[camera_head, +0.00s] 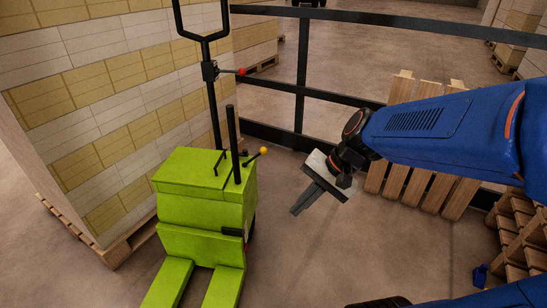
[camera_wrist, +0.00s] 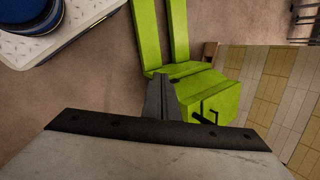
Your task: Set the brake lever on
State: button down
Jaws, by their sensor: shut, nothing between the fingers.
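A lime-green pallet truck (camera_head: 207,190) stands left of centre with its forks toward the camera; its body (camera_wrist: 222,96) also shows in the wrist view. A short lever with a yellow ball (camera_head: 264,150) sticks out to the right from its top. A red-tipped lever (camera_head: 241,71) sits higher, on the black handle post (camera_head: 213,105). I cannot tell which is the brake lever. My gripper (camera_head: 298,209) is shut and empty, to the right of the truck and apart from both levers. In the wrist view its fingers (camera_wrist: 163,88) point toward the truck and cover part of it.
A tall stack of cream and yellow reams (camera_head: 110,90) on a pallet stands left of the truck. A dark rail fence (camera_head: 301,70) runs behind. Wooden pallets (camera_head: 420,190) lean at the right, and more are stacked (camera_head: 520,235) at the right edge. Floor between truck and pallets is clear.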

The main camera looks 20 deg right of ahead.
jog(key=w+f+m+t+y, duration=0.2)
jog(key=w+m+y, duration=0.1)
jog(key=w+m, duration=0.4)
jog(key=w+f+m+t+y, duration=0.1)
jog(key=w+f+m+y, duration=0.1)
jog(key=w+m, duration=0.5)
jog(key=w+d+f+m+t, duration=0.3)
jog(key=w+d+m, duration=0.1)
jog(key=w+d, duration=0.2)
jog(key=w+d+f+m+t+h, duration=0.1)
jog(key=w+d+f+m+t, duration=0.2)
jog(key=w, duration=0.5)
jog(key=d+f+m, duration=0.1)
jog(key=d+m, duration=0.1)
jog(key=shift+w+d+f, duration=0.3)
jog(key=shift+d, duration=0.05)
jog(key=w+r+x, duration=0.1)
jog(key=r+x, duration=0.1)
jog(key=x, duration=1.1)
jog(key=shift+d+r, duration=0.2)
jog(key=shift+r, duration=0.1)
jog(key=shift+w, duration=0.1)
